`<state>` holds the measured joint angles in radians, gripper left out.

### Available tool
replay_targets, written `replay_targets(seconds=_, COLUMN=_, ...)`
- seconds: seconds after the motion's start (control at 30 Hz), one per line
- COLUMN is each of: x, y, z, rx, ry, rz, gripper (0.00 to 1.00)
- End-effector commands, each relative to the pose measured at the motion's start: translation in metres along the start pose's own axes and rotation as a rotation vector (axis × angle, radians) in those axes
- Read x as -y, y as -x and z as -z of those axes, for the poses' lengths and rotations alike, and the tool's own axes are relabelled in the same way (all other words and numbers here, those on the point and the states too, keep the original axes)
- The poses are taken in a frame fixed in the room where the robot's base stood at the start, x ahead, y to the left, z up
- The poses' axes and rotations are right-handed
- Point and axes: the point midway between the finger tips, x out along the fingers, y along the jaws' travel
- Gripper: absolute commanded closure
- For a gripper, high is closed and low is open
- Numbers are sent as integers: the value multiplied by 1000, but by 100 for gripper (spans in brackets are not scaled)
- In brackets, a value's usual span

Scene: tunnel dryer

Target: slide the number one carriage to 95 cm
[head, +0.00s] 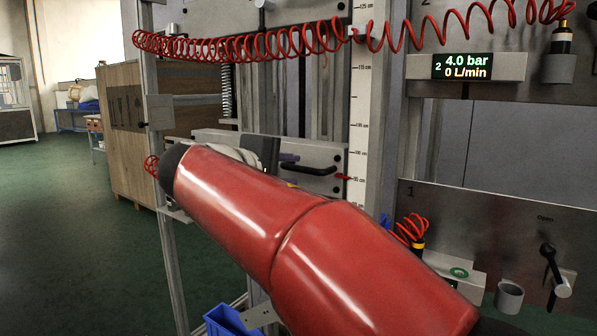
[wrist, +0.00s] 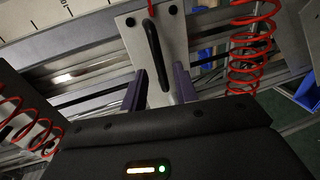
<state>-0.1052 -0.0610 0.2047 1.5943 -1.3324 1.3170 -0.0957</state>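A grey carriage plate (head: 325,155) with a black bar handle (head: 312,169) stands on the vertical rails in the head view. No number is readable on it. A red pointer (head: 343,177) at its right edge points at the white scale (head: 361,110), near the 95 cm mark. In the wrist view the handle (wrist: 156,52) lies between the purple fingers of my gripper (wrist: 160,78). The fingers are apart, with visible gaps on both sides of the handle. In the head view my gripper (head: 289,170) is at the handle's left part; my red arm hides the plate's lower part.
A coiled red hose (head: 270,46) hangs across the top. A display (head: 462,66) reads 4.0 bar and 0 L/min. Panel 1 (head: 480,225) has a lever (head: 550,265) at right. A blue crate (head: 222,320) is below my arm. Open green floor lies left.

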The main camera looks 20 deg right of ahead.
Motion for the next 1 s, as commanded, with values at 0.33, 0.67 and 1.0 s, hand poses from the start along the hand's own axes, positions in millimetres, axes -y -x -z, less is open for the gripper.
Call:
replay_targets(seconds=0.33, x=0, y=28, z=0, rx=0, ry=0, rz=-1, gripper=70)
replay_targets(seconds=0.67, x=0, y=28, z=0, rx=0, ry=-1, rz=0, gripper=70)
replay_targets(seconds=1.0, x=112, y=28, z=-78, rx=-31, ry=-128, rz=396, gripper=70)
